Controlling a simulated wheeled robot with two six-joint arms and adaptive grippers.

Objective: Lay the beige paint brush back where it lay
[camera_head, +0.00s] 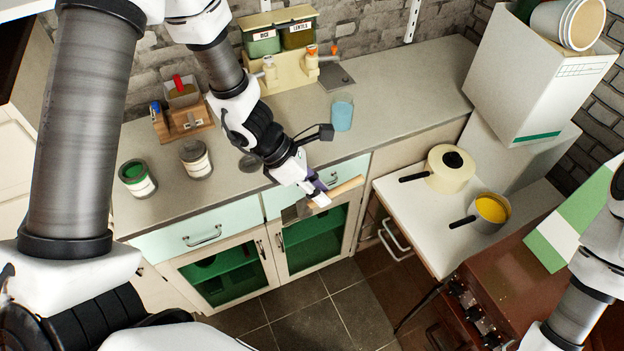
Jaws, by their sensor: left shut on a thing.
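The beige paint brush (345,189) is in the grip of my left gripper (319,195), in front of the counter's front edge and over the drawer fronts as seen from my head. Its beige handle points right and slightly up, and its darker head is at the left end. The fingers hide part of its middle. The worn grey counter top (240,183) lies behind the gripper. My right arm shows at the right edge, but its gripper is out of the picture.
An open green paint tin (138,179), another tin (195,158) and a wooden caddy (183,122) stand left on the counter. A blue cup (342,113) stands behind the gripper. A lidded pot (450,168) and a saucepan (490,211) stand right. Bare counter lies between.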

